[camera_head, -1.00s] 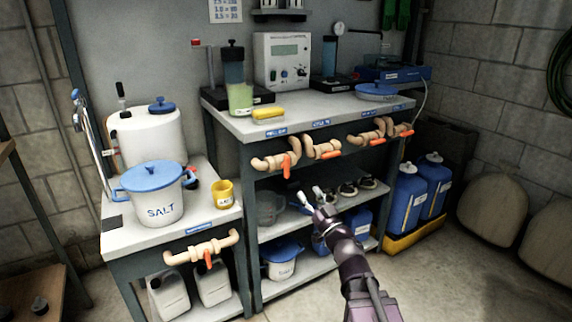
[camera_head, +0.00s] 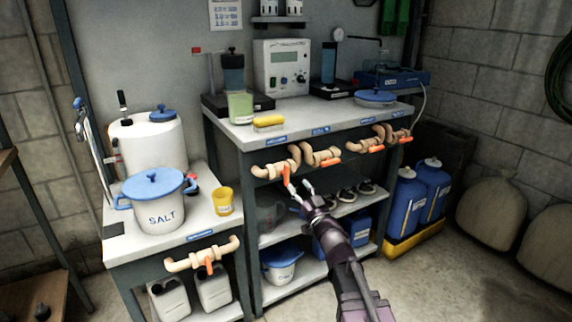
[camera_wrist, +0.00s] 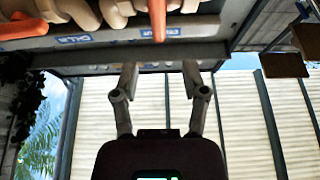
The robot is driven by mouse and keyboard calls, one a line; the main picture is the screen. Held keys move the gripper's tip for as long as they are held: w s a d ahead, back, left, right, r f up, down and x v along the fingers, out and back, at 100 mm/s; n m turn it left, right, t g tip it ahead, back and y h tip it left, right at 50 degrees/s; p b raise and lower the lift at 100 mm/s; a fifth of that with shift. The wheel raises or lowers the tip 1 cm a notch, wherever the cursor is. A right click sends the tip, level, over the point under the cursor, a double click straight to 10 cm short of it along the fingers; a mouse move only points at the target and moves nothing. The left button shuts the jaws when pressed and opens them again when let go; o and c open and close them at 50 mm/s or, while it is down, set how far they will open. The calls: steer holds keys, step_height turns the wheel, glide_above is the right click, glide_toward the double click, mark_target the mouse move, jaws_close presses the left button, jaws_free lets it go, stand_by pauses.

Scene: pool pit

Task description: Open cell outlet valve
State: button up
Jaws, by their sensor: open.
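Beige valves with orange handles line the bench's front edge in the head view. The leftmost valve (camera_head: 268,170) has its handle (camera_head: 287,178) hanging down. The valve beside it (camera_head: 320,157) has its handle lying nearly along the pipe. I cannot read the labels well enough to tell which is the cell outlet valve. My gripper (camera_head: 300,189) is open and empty, just below the leftmost bench valve. In the wrist view, the gripper's fingers (camera_wrist: 160,72) are spread, and a hanging orange handle (camera_wrist: 158,18) shows beyond them, between their lines. Contact is not visible.
Another valve (camera_head: 203,255) is on the lower left table. The shelf below (camera_head: 300,218) holds cups and a jug. Blue canisters (camera_head: 418,200) stand at right. The floor in front is clear.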

mark_target(288, 169)
steer(key=p+x, duration=0.2)
steer(key=x, duration=0.6)
steer(key=shift+p, duration=0.35)
jaws_close()
